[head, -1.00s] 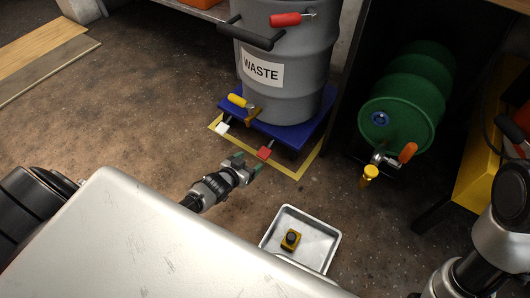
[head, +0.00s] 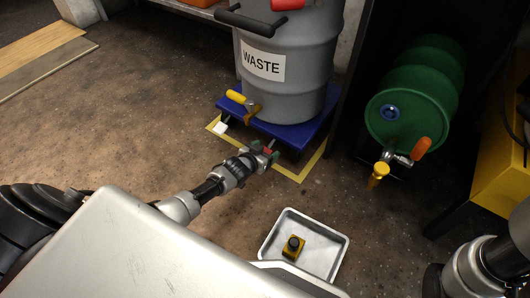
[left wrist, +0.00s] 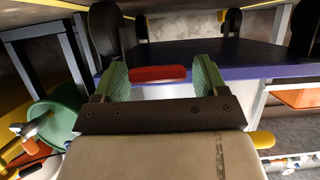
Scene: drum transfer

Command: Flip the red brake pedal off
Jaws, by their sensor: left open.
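The red brake pedal (head: 267,150) is at the front edge of the blue wheeled dolly (head: 292,134), under the grey waste drum (head: 285,70). In the head view it is mostly hidden by my left gripper (head: 264,149). In the left wrist view the red pedal (left wrist: 158,73) lies between the two green-padded fingers of my left gripper (left wrist: 162,84), which is open. Gaps seem to show between pedal and pads; I cannot tell whether any part touches. My right gripper is out of view.
Yellow floor tape (head: 313,163) surrounds the dolly. A metal tray (head: 328,247) holding a yellow-and-black item (head: 293,247) lies in front. A green drum (head: 417,95) with a tap is at right.

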